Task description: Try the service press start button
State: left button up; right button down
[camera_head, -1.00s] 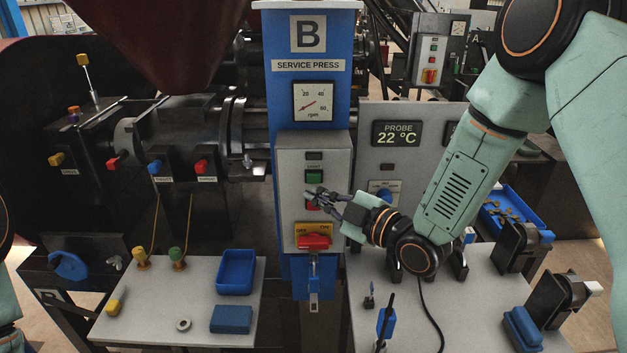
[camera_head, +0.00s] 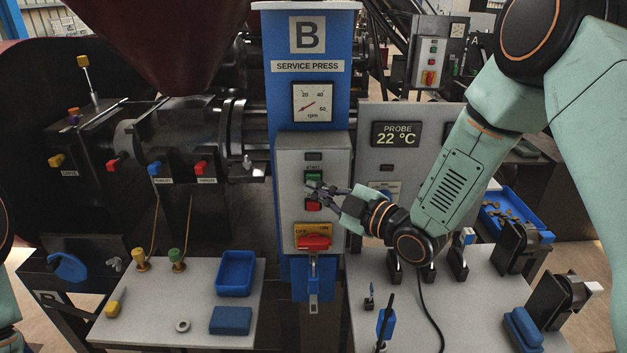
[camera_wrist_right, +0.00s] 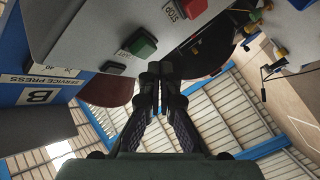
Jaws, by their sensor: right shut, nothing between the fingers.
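The grey control box (camera_head: 289,210) on the blue service press column carries a green start button (camera_head: 314,177), a red stop button (camera_head: 313,206) below it and a red rotary switch (camera_head: 313,242) on a yellow plate. My right gripper (camera_head: 317,190) is shut and empty, its tips in front of the box between the green and red buttons. In the right wrist view the shut fingers (camera_wrist_right: 159,83) are close to the green button (camera_wrist_right: 140,43); contact cannot be told. The red stop button (camera_wrist_right: 190,7) shows at the top edge. My left gripper is out of view.
An rpm gauge (camera_head: 313,102) sits above the box. A grey probe panel (camera_head: 366,135) reading 22 °C stands to the right. Fixtures stand on the right table.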

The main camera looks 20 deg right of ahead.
jog(key=shift+w, duration=0.2)
dwell(0.6)
jog(key=shift+w+d, duration=0.1)
jog(key=shift+w, duration=0.2)
jog(key=shift+w+d, duration=0.1)
jog(key=shift+w, duration=0.3)
dwell(0.7)
jog(key=shift+s, duration=0.1)
dwell(0.4)
jog(key=shift+s+a, duration=0.2)
jog(key=shift+s, duration=0.55)
jog(key=shift+s, duration=0.1)
jog(key=shift+s+a, duration=0.25)
jog(key=shift+s, duration=0.5)
jog(key=shift+s+a, duration=0.2)
jog(key=shift+s, duration=0.55)
jog(key=shift+s+a, duration=0.25)
jog(key=shift+s, duration=0.5)
dwell(0.4)
